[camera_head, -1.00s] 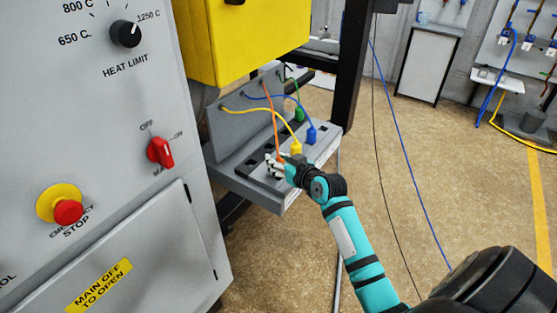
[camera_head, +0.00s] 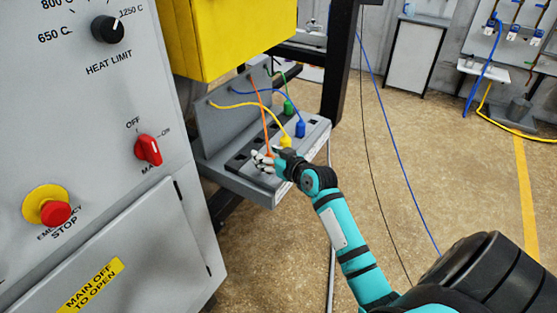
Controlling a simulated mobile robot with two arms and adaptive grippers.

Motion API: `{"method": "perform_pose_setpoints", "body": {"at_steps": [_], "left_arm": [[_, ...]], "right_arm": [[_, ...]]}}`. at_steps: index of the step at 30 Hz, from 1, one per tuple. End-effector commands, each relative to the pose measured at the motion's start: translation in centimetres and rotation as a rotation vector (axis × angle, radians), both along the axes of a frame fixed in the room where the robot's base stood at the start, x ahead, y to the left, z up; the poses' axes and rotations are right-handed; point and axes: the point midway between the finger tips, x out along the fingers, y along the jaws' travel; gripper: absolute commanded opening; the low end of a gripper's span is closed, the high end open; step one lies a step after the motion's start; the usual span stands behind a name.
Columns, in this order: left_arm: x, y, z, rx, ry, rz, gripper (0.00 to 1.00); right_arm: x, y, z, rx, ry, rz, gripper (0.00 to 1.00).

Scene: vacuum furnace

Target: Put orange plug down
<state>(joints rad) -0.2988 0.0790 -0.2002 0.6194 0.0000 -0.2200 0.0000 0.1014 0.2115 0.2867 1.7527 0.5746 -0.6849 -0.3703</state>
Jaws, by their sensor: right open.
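The orange plug is mostly hidden by my right gripper, with a little orange showing at its fingers (camera_head: 269,153). Its orange cable (camera_head: 262,112) runs up to the back panel. My right gripper (camera_head: 263,162) is open, low over the front part of the grey socket shelf (camera_head: 237,176), around or right beside the plug. I cannot tell whether the fingers touch it or whether the plug rests on the shelf. My left gripper is not in view.
A yellow plug (camera_head: 286,142), a blue plug (camera_head: 300,129) and a green plug (camera_head: 288,107) stand on the shelf behind my gripper. A yellow box (camera_head: 235,40) hangs above. The grey control cabinet (camera_head: 100,130) is at the left. Open floor lies right.

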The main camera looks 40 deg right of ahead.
Motion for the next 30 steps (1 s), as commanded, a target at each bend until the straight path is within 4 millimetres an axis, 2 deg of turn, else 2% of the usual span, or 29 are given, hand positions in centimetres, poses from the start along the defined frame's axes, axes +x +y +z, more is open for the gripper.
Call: {"method": "perform_pose_setpoints", "body": {"at_steps": [9, 15, 21, 27, 29, 30], "left_arm": [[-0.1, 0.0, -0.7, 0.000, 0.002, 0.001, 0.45], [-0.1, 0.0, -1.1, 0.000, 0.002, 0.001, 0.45], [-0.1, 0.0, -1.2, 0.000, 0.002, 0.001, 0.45], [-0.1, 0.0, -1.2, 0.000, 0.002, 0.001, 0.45], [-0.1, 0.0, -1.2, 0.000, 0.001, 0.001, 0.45], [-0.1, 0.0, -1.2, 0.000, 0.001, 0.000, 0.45]], "right_arm": [[-6.3, 0.0, 1.7, -0.004, 0.001, 0.001, 0.53], [-9.7, -0.1, 2.8, -0.003, 0.002, 0.000, 0.53], [-11.3, -0.1, 3.5, -0.001, 0.001, 0.000, 0.53], [-11.4, -0.1, 3.5, -0.001, 0.001, 0.000, 0.53], [-11.3, 0.1, 2.9, 0.003, 0.008, -0.001, 0.53], [-11.1, 0.4, 1.9, 0.007, 0.017, -0.004, 0.53]]}}
